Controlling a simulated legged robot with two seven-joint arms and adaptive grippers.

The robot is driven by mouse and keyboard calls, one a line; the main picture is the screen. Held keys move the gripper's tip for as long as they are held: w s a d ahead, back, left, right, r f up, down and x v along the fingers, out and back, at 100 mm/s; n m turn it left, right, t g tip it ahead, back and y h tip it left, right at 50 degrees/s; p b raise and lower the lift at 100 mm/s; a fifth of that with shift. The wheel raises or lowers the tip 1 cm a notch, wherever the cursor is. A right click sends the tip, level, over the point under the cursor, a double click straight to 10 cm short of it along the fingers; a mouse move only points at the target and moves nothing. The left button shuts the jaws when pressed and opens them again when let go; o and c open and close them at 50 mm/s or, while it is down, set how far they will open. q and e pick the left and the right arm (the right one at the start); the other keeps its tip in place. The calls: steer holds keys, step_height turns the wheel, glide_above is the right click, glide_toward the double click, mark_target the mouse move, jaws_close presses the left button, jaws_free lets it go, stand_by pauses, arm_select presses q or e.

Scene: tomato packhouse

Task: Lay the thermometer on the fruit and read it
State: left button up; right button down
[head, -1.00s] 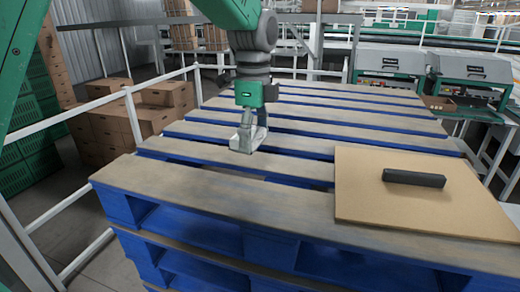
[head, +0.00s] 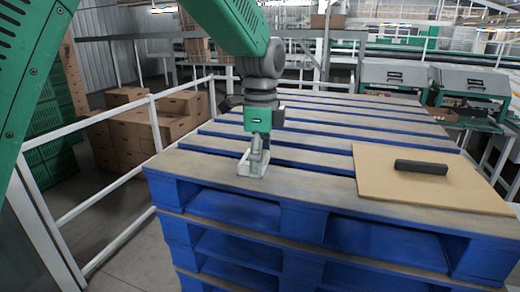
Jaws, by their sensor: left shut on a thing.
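My left gripper (head: 254,163) points down over the near left part of the blue pallet stack (head: 262,215). It is shut on a small pale grey thing low between its fingers, close to or touching the front slat. The fingers hide much of that thing, and I cannot tell whether it is the thermometer. A dark bar (head: 421,167) lies on a tan board (head: 440,193) on the pallet's right side, apart from the gripper. I can make out no fruit. My right gripper is not in view.
White railings (head: 122,183) run along the left, with cardboard boxes (head: 126,130) and green crates (head: 52,148) beyond. Grey-lidded machines (head: 393,75) stand behind at the right. The slats between gripper and board are bare.

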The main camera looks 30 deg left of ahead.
arm_select(q)
steer(key=s+d+f+n, duration=0.3)
steer(key=f+n, duration=0.4)
steer(key=s+d+f+n, duration=0.3)
steer(key=f+n, duration=0.3)
steer(key=f, duration=0.2)
steer(key=shift+s+d+n, duration=0.25)
steer(key=shift+s+n, duration=0.15)
steer(key=shift+f, duration=0.1)
